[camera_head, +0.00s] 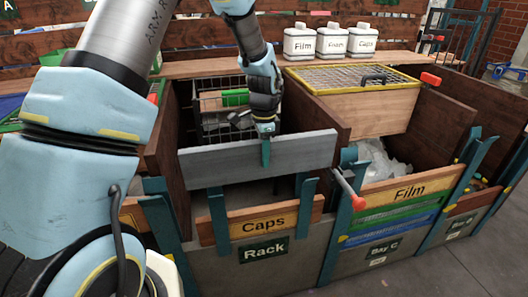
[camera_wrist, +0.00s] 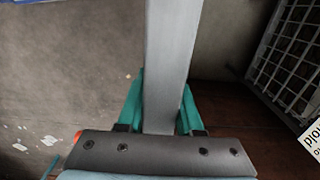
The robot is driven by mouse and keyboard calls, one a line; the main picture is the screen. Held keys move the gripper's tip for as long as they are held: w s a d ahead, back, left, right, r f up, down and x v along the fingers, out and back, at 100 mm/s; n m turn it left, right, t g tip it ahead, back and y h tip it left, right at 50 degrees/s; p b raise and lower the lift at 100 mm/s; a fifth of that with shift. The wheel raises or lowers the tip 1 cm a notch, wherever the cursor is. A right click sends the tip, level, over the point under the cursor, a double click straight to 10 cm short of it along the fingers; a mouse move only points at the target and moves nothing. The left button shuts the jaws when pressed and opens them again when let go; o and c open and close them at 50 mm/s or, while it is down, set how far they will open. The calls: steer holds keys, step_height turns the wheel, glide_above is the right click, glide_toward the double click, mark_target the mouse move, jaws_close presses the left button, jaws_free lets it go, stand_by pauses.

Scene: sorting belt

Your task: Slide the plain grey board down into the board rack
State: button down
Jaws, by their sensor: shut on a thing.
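The plain grey board (camera_head: 215,159) is held level and long side across, above the board rack (camera_head: 290,257). My gripper (camera_head: 266,150) is shut on its top edge, a little right of the board's middle. In the wrist view, the teal fingers (camera_wrist: 160,108) lie on both sides of the grey board (camera_wrist: 172,45). The rack has teal uprights and a grey front labelled "Rack". A wooden board labelled "Caps" (camera_head: 300,217) sits low between its uprights. A dark gap shows between the grey board and the Caps board. The grey board's exact alignment with the slots is hard to tell.
A wire basket (camera_head: 213,100) stands behind the grey board. To the right, Bay C (camera_head: 385,250) has a "Film" board and a red-ended lever (camera_head: 357,202) near the grey board's right end. White tubs (camera_head: 299,42) stand on the back shelf.

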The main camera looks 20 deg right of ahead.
step_height(320, 180, down, 13)
steer(key=b, duration=0.7)
steer(key=shift+r, duration=0.15)
steer(key=shift+f, duration=0.2)
steer(key=shift+f+b, duration=0.35)
steer(key=shift+f, duration=0.1)
steer(key=shift+c, duration=2.4)
jaws_free()
steer(key=shift+f, duration=0.1)
step_height(320, 180, up, 11)
steer(key=shift+f+b, duration=0.1)
steer(key=shift+b, duration=0.65)
